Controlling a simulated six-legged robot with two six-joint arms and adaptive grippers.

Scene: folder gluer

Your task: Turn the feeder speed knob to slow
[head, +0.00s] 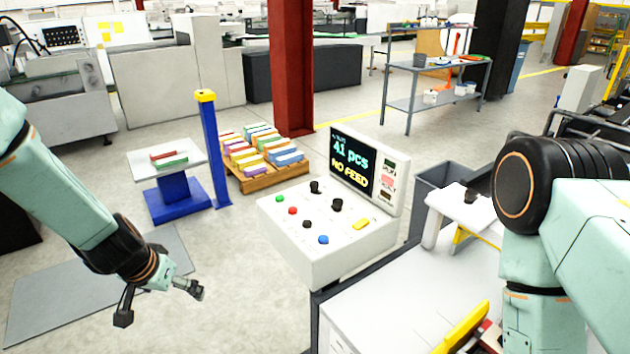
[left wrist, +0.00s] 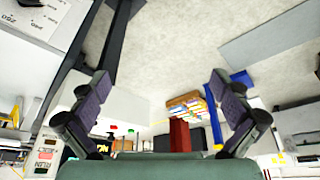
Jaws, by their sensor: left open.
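The white control console (head: 300,250) stands in the middle of the head view. Its sloped top carries black knobs at the back (head: 315,187) and centre (head: 337,204), plus a smaller black one (head: 307,224). Labels are too small there to tell which is the feeder speed knob. My left gripper (head: 158,299) is open and empty, left of and below the console, apart from it. In the left wrist view its fingers (left wrist: 162,88) are spread with nothing between them. A white panel (left wrist: 62,22) with a dark knob (left wrist: 30,3) and printed numbers shows upper left. My right gripper is out of view.
The console's screen (head: 351,162) reads "41 pcs" and "NO FEED". A blue post (head: 212,150), a blue-based stand (head: 175,195) and a pallet (head: 268,178) of coloured stacks stand behind. A white worktop (head: 400,310) lies right of the console.

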